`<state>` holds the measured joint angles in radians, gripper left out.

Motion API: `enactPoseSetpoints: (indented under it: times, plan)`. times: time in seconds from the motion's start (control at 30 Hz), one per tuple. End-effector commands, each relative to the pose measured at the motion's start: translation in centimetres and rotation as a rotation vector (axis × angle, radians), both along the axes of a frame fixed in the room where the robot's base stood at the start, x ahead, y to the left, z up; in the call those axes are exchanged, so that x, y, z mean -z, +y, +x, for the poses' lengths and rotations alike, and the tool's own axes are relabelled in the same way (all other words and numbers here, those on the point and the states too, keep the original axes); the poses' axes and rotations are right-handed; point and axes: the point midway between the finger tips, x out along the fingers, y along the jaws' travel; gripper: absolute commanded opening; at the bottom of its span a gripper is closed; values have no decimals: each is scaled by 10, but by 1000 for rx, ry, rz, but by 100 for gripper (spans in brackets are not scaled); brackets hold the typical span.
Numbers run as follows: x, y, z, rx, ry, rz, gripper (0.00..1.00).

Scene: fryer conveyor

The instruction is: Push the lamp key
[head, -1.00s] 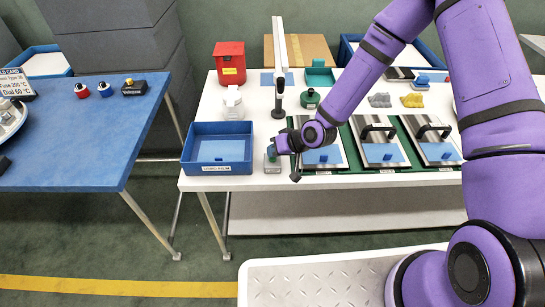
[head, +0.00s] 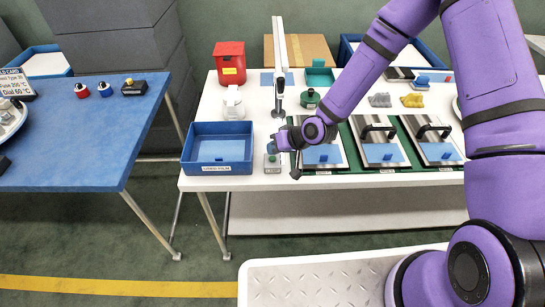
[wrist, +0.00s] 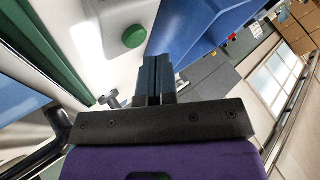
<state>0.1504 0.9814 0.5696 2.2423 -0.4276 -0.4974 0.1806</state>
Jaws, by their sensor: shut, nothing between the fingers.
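A small pale box (head: 272,167) stands at the front edge of the white table, just right of the blue tray. A round green button (wrist: 134,36), which looks like the lamp key, sits on a pale surface in the wrist view. My gripper (head: 271,148) is over the small box in the head view and partly hides its top. In the wrist view my dark blue fingers (wrist: 155,70) are shut together and empty. They appear just to the right of the green button. I cannot tell the height gap between them.
The blue tray (head: 190,160) is left of my gripper. Several metal plates with black handles, such as this one (head: 381,153), stand to the right. A white long-armed fixture (head: 279,55), perhaps the lamp, and a red bin (head: 230,65) are behind.

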Motion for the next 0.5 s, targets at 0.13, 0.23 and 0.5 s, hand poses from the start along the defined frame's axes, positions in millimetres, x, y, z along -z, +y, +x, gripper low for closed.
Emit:
enactPoseSetpoints:
  times: [0.13, 0.23, 0.5]
  plan:
    - [-11, 0, 1, 1, -2, 1, 0]
    - [-20, 0, 0, 1, -2, 1, 0]
    - [-43, 0, 1, 0, -4, 1, 0]
